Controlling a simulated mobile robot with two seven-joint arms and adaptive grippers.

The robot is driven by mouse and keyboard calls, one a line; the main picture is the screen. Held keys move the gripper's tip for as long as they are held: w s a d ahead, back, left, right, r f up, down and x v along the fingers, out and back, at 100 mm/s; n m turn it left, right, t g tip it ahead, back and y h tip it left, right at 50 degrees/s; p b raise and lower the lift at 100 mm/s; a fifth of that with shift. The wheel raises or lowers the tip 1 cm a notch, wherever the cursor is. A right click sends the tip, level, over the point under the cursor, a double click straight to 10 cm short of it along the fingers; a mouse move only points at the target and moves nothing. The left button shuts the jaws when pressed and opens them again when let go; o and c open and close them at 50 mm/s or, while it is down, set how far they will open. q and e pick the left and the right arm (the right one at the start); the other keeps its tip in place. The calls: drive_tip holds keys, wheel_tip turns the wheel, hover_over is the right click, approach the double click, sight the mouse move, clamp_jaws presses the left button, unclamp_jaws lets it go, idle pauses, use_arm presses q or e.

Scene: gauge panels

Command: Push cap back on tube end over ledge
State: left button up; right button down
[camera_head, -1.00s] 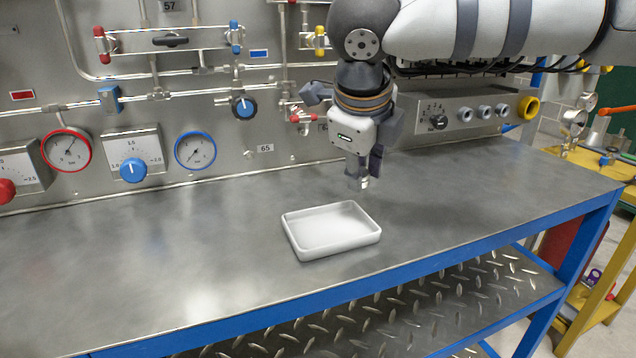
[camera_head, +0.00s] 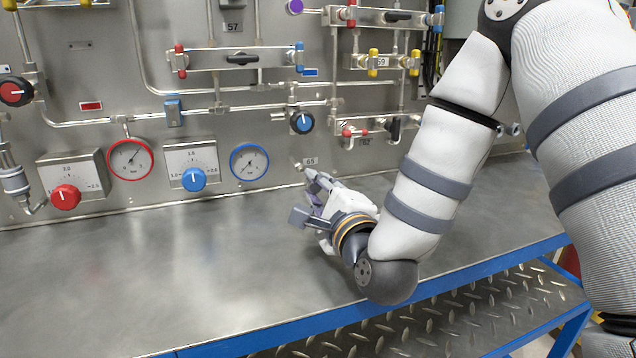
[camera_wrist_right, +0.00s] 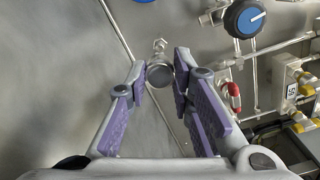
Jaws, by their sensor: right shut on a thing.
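My right gripper (camera_head: 312,183) reaches low toward the panel, just above the back of the steel ledge (camera_head: 200,270). In the right wrist view its purple-padded fingers (camera_wrist_right: 160,72) are shut on a small round metal cap (camera_wrist_right: 160,76), seen end-on between the fingertips. A small tube end (camera_head: 299,167) sticks out of the panel just beyond the fingertips; its metal fitting (camera_wrist_right: 159,45) shows behind the cap in the wrist view. I cannot tell whether cap and tube touch. My left gripper is not in view.
The panel carries a red-rimmed gauge (camera_head: 130,159), a blue-rimmed gauge (camera_head: 249,161), a blue knob (camera_head: 194,179) and a blue-black valve knob (camera_head: 302,122) above the tube end. Pipes and red-handled valves are close on the right. The ledge's left part is clear.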

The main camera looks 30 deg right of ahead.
sight(302, 170)
drive_tip(key=shift+x, duration=2.95)
drive_tip(key=shift+w+d, duration=0.15)
drive_tip(key=shift+w, duration=0.3)
drive_tip(key=c, duration=1.3)
unclamp_jaws()
drive_tip(key=v, duration=0.7)
drive_tip(key=shift+s+r, duration=0.1)
drive_tip(key=shift+s, duration=0.1)
